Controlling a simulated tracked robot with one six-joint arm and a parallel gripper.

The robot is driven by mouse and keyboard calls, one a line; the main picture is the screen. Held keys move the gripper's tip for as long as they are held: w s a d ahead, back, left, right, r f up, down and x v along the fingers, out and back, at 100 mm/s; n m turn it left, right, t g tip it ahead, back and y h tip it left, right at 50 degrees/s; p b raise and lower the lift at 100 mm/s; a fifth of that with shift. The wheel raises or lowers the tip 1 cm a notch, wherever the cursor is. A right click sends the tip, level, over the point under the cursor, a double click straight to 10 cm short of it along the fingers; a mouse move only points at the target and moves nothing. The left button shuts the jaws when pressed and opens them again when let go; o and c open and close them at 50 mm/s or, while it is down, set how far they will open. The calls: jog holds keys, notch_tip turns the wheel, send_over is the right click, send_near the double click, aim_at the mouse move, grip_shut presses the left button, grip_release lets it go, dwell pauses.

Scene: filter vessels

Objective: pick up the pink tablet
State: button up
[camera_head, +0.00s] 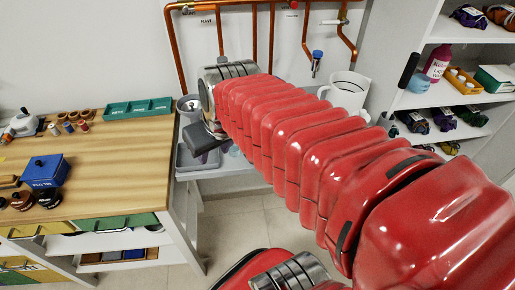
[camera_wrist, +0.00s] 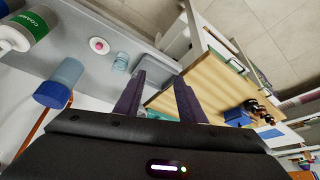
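A small pink tablet (camera_wrist: 99,45) appears to lie in the middle of a round white dish (camera_wrist: 93,40) on the grey counter, at the upper left of the wrist view. I cannot make it out in the head view, where my arm covers much of the counter. My gripper (camera_wrist: 160,78) is open, with two dark fingers apart and nothing between them. The dish is off to the left of the fingers, apart from them. In the head view my gripper (camera_head: 205,138) is at the counter's left end, partly hidden by my wrist.
A clear glass jar (camera_wrist: 121,62) stands between the dish and my fingers. A wooden bench (camera_head: 95,150) with a blue box (camera_head: 45,171) stands left; copper pipes (camera_head: 254,40) run behind.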

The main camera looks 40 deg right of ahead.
jog(key=d+f+m+h, duration=0.1)
jog(key=d+f, duration=0.3)
jog(key=d, duration=1.3)
jog(key=shift+w+d+f+m+g, duration=0.15)
jog(key=shift+w+d+m+g, duration=0.2)
jog(key=shift+m, duration=0.45)
jog(key=shift+a+f, duration=0.1)
jog(key=shift+x, duration=4.2)
jog(key=shift+f, duration=0.15)
jog(key=shift+a+x, duration=0.15)
jog(key=shift+x, duration=1)
jog(key=shift+a+x, duration=0.2)
jog(key=shift+x, duration=0.9)
jog(key=shift+d+f, duration=0.1)
jog(key=shift+f, duration=0.2)
